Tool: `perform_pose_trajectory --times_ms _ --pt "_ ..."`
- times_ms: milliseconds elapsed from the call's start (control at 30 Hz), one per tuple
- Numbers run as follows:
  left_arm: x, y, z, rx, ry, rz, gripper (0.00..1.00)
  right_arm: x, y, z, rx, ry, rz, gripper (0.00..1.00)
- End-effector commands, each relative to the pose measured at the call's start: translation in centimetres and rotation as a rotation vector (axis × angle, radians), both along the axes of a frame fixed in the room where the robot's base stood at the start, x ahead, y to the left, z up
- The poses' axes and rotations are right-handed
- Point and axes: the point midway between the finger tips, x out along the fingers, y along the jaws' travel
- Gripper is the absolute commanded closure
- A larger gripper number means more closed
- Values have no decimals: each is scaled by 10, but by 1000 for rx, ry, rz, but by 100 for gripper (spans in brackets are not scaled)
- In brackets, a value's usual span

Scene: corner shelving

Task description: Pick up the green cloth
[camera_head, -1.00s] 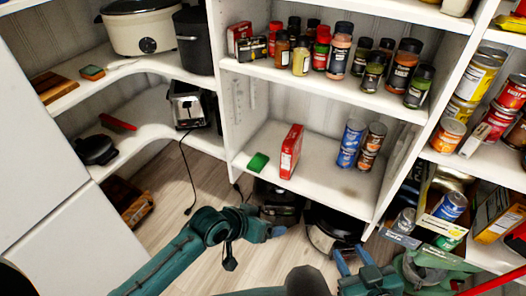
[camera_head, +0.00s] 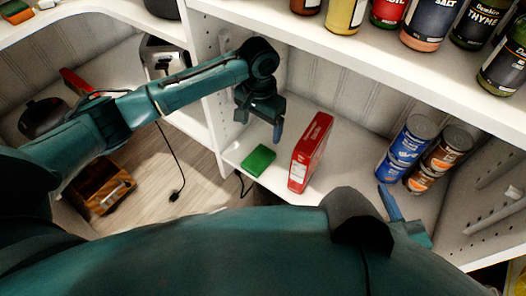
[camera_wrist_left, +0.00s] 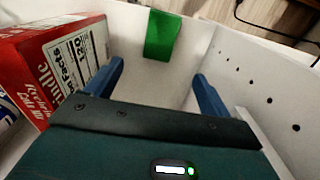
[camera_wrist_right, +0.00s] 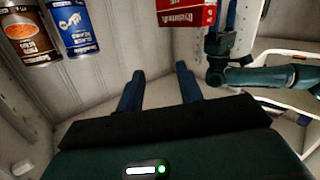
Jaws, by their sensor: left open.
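The green cloth (camera_head: 258,159) lies as a small folded block on the lower white shelf, left of a red box (camera_head: 311,152). My left gripper (camera_head: 260,122) is above and just behind the cloth, pointing down, open and empty. In the left wrist view the cloth (camera_wrist_left: 164,34) shows beyond the gap between the two blue fingers (camera_wrist_left: 157,74), not between them. My right gripper shows one blue finger (camera_head: 389,203) in the head view. In the right wrist view its fingers (camera_wrist_right: 160,72) are apart with nothing between them.
The red box stands close to the left gripper's finger in the left wrist view (camera_wrist_left: 60,65). Blue cans (camera_head: 408,147) and brown cans (camera_head: 440,158) are stacked at the shelf's right. The upper shelf with spice jars (camera_head: 436,22) overhangs. A side panel (camera_wrist_left: 262,85) stands close by.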

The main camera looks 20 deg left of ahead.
Motion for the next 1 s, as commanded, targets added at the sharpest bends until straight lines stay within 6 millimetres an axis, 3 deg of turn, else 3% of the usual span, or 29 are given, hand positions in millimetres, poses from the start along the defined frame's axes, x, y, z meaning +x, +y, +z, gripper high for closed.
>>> perform_pose_trajectory --times_ms 300,567,900,1000 --pt "-1 0 -61 0 1 1 18 0 8 -2 10 -159 38 64" --pt "-1 1 -77 0 -1 0 18 -2 11 0 17 -214 55 64" --pt "-8 3 -123 0 0 0 18 -1 18 -1 72 -270 80 64" --pt "-8 3 -126 0 -1 0 18 -1 18 1 81 -271 82 64"
